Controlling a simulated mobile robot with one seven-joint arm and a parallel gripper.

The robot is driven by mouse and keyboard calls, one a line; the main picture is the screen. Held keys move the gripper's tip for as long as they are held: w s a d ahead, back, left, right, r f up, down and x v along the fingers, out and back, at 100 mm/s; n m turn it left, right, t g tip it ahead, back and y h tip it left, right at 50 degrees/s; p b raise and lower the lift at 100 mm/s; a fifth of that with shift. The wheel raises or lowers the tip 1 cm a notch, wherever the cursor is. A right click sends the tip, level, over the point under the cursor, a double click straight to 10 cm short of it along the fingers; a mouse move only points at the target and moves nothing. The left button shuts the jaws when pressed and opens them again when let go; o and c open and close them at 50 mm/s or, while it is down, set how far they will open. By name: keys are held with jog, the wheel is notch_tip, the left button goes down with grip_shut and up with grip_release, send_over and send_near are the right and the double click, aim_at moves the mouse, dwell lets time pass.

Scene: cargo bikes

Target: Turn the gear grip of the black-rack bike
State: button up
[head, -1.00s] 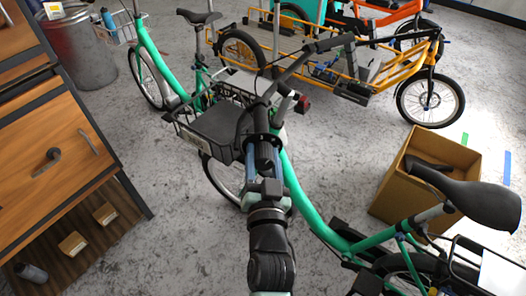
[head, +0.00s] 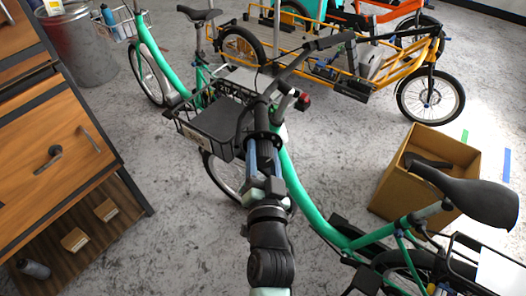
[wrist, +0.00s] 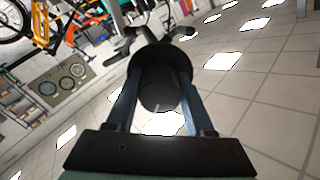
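The near green bike (head: 298,190) stands across the middle, its handlebar (head: 290,72) turned toward me. Its black gear grip (head: 266,140) is at the near end of the bar and points at my gripper (head: 264,160). In the wrist view the round grip (wrist: 160,92) with its wide dark collar lies between the two blue fingers of my gripper (wrist: 159,80). Both fingers lie along its sides and appear to press on it. The bike's rear rack (head: 454,262) is partly cut off at the right edge; a pale plate shows there.
A black front basket (head: 190,128) is just left of the grip. A cardboard box (head: 408,190) stands on the floor near the black saddle (head: 468,192). A wooden cabinet (head: 85,125) is at left. A yellow cargo bike (head: 375,70) and another green bike (head: 150,45) stand behind.

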jog(key=o, duration=0.4)
jog(key=s+b, duration=0.1)
jog(key=s, duration=0.7)
jog(key=s+b, duration=0.1)
jog(key=s, duration=0.4)
jog(key=shift+d+b, duration=0.35)
